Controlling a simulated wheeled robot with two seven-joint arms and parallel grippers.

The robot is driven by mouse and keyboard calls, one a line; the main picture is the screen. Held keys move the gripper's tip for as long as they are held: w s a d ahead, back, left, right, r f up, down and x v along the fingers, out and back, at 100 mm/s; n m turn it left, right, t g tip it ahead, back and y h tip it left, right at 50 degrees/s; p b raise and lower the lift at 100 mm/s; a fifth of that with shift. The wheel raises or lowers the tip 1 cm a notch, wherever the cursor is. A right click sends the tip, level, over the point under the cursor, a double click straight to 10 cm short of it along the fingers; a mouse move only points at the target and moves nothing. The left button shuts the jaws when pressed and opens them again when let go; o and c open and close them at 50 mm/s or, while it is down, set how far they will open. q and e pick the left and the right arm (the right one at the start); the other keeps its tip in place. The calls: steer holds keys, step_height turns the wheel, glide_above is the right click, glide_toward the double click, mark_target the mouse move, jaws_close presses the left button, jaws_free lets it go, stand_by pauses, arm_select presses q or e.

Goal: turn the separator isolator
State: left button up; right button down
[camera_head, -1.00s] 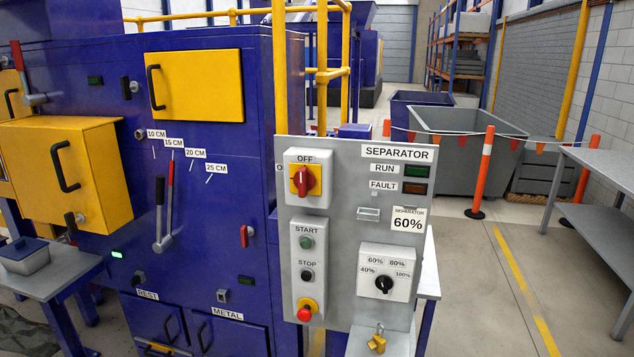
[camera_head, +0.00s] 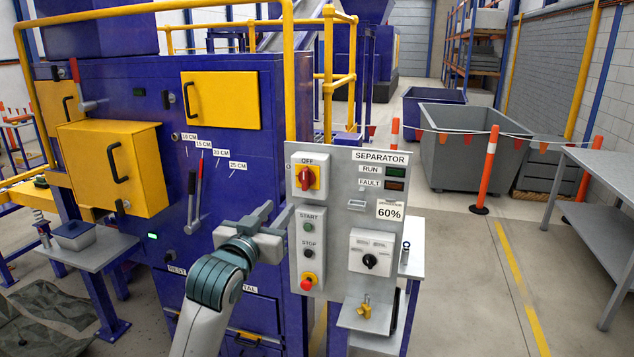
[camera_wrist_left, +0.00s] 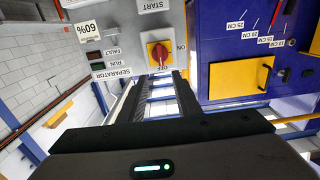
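The separator isolator (camera_head: 308,178) is a red rotary handle on a yellow plate in a grey box, at the upper left of the grey separator panel (camera_head: 336,240). OFF is printed above it, and the red handle stands roughly upright. My left gripper (camera_head: 277,213) is in front of the panel's left edge, below and left of the isolator. In the left wrist view the isolator (camera_wrist_left: 160,52) appears upside down, just beyond the two fingertips (camera_wrist_left: 163,76). The fingers are apart with nothing between them, and no contact shows. An ON label is beside the handle. My right gripper is out of view.
Below the isolator are START and STOP buttons and a red emergency stop (camera_head: 306,284). A black selector knob (camera_head: 370,261) is at the right. The blue machine (camera_head: 255,150) with a lever (camera_head: 193,205) stands left of the panel. Open floor lies to the right.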

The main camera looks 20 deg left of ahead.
arm_select(q)
steer(key=shift+w, duration=0.2)
steer(key=shift+w+r, duration=0.1)
steer(key=p, duration=0.4)
glide_toward(304, 179)
steer(key=w, duration=0.7)
steer(key=shift+d+r, duration=0.1)
steer(key=shift+r, duration=0.05)
steer(key=shift+w+p, duration=0.4)
steer(key=shift+w, duration=0.6)
jaws_close()
